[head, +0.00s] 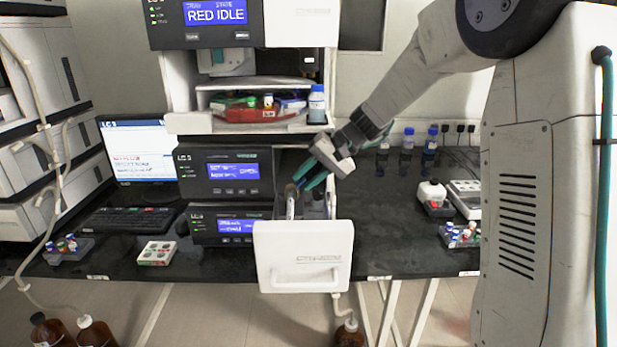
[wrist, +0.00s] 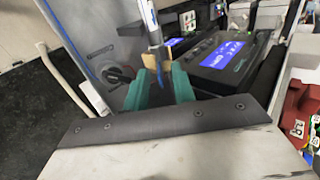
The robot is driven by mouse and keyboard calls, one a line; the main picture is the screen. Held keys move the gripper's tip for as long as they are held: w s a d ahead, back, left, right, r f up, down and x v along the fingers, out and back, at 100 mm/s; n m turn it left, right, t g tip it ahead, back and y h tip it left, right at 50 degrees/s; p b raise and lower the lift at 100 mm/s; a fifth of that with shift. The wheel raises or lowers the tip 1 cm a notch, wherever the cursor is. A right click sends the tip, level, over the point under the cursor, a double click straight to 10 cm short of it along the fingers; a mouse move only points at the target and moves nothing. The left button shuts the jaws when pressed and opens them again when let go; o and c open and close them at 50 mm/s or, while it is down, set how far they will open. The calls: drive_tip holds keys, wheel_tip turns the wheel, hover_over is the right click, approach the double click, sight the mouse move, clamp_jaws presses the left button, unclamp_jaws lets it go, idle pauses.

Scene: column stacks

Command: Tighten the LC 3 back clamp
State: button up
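The LC 3 stack stands in the middle of the head view, with its white-fronted drawer (head: 303,262) pulled out. A slim pale column (head: 291,202) stands upright inside the drawer. In the wrist view the column (wrist: 149,18) has a blue mark and ends near a tan piece (wrist: 175,47), which may be a clamp. A round black knob (wrist: 118,76) sits on the grey drawer wall to the left. My gripper (head: 311,178) is over the drawer's back part. Its teal fingers (wrist: 163,88) are apart, close to the column's end. I cannot tell which piece is the back clamp.
Dark LC 3 modules (head: 226,172) with lit screens stand left of the drawer. A bottle (head: 317,103) and a red tray (head: 255,113) are on the shelf above. Blue-capped bottles (head: 407,140) stand to the right. The bench front right of the drawer is clear.

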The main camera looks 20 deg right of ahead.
sight(288, 189)
clamp_jaws()
